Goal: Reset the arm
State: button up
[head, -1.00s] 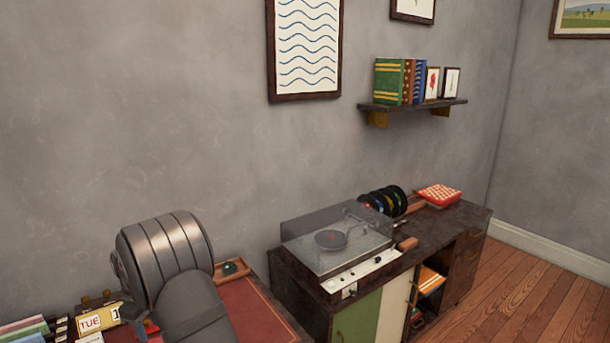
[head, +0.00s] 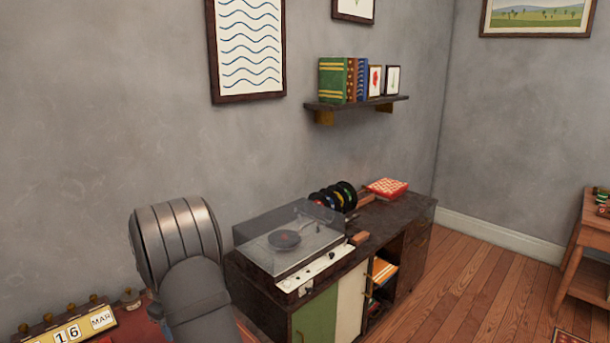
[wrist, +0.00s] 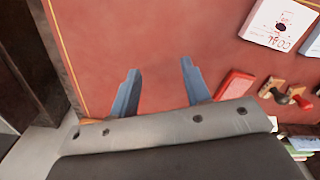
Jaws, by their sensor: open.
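My gripper (wrist: 156,88) shows in the wrist view with its two blue-grey fingers apart and nothing between them. It is over the red desk top (wrist: 150,40), near the desk's left edge in that view. In the head view my arm stands at the lower left, in front of the grey wall, and my gripper is not visible there. No teapot shows in either view.
In the wrist view a red block (wrist: 236,85), stamps (wrist: 272,90) and a white card (wrist: 280,22) lie right of the fingers. The head view shows a calendar (head: 70,332), a record player (head: 290,245) on a dark cabinet (head: 400,215), a wall shelf (head: 355,104) and a wooden stand (head: 585,240).

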jog(key=w+d+f+m, duration=0.1)
jog(key=d, duration=0.5)
jog(key=w+d+f+m, duration=0.1)
jog(key=w+d+m, duration=0.1)
jog(key=d, duration=0.3)
jog(key=w+d+f+m, duration=0.1)
jog(key=d+f+m, duration=0.1)
jog(key=d, duration=0.4)
jog(key=shift+w+d, duration=0.2)
jog(key=shift+d, duration=0.15)
jog(key=s+d+f+m, duration=0.1)
jog(key=d+m, duration=0.2)
jog(key=d, duration=0.5)
jog(key=s+d+f+m, duration=0.1)
jog(key=d+f+m, duration=0.1)
jog(key=d, duration=0.7)
jog(key=shift+f+m, duration=0.25)
jog(key=shift+m, duration=0.25)
jog(key=shift+d, duration=0.1)
